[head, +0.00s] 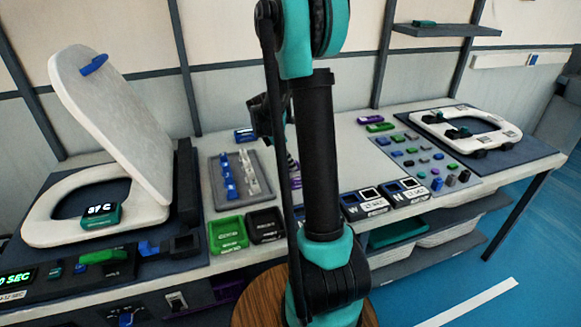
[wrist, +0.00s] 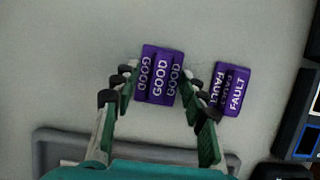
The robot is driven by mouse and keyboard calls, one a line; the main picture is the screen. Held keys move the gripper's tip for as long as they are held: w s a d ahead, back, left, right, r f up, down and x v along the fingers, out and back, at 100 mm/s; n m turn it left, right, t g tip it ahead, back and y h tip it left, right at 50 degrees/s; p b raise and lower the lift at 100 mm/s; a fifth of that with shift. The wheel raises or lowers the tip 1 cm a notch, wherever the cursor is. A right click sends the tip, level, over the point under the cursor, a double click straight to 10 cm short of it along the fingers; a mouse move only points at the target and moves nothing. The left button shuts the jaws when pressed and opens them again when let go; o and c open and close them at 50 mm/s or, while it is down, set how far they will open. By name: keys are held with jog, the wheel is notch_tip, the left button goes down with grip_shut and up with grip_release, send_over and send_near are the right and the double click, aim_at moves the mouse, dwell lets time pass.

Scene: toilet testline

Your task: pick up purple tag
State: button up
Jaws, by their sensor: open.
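A purple tag marked GOOD (wrist: 159,77) lies on the light grey bench top in the wrist view. My gripper (wrist: 160,86) is open, with its fingers on either side of this tag; a gap shows on the right, and I cannot tell if the left fingers touch it. A second purple tag marked FAULT (wrist: 232,90) lies to the right, just outside the right fingers. In the head view my arm hides most of this area.
A grey tray edge (wrist: 60,143) lies near the gripper base. A dark box with blue edging (wrist: 302,115) stands at right. In the head view are a green bin (head: 228,233), a black bin (head: 266,225) and a tray of blue and white parts (head: 240,178).

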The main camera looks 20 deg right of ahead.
grip_shut()
jog(key=shift+r, duration=0.1)
